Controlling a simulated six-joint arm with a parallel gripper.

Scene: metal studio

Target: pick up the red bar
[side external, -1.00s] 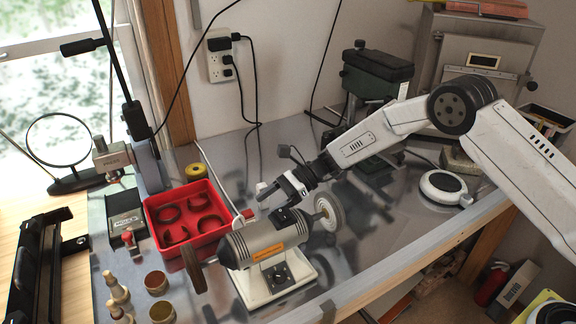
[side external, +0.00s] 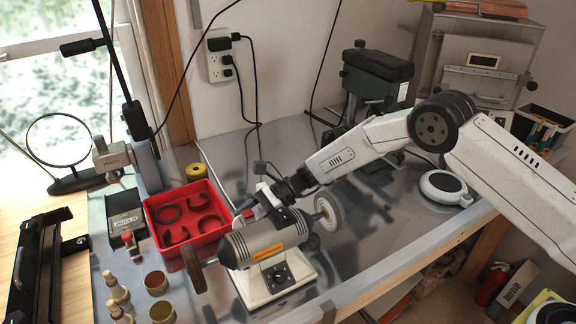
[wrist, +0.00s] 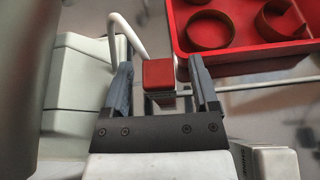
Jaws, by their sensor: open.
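The red bar (wrist: 158,74) shows in the wrist view as a small red block between the two fingers of my open gripper (wrist: 160,66). Gaps show on both sides of it, wider on the right, and neither finger visibly touches it. In the side external view the bar (side external: 247,214) is a small red patch beside the red tray, behind the bench grinder. My gripper (side external: 254,207) is over it there and hides most of it. How deep the fingers reach around the bar is hard to tell.
The bench grinder (side external: 268,243) stands directly in front of my gripper. The red tray (side external: 165,247) with several dark rings is to its left. Bare metal bench lies behind.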

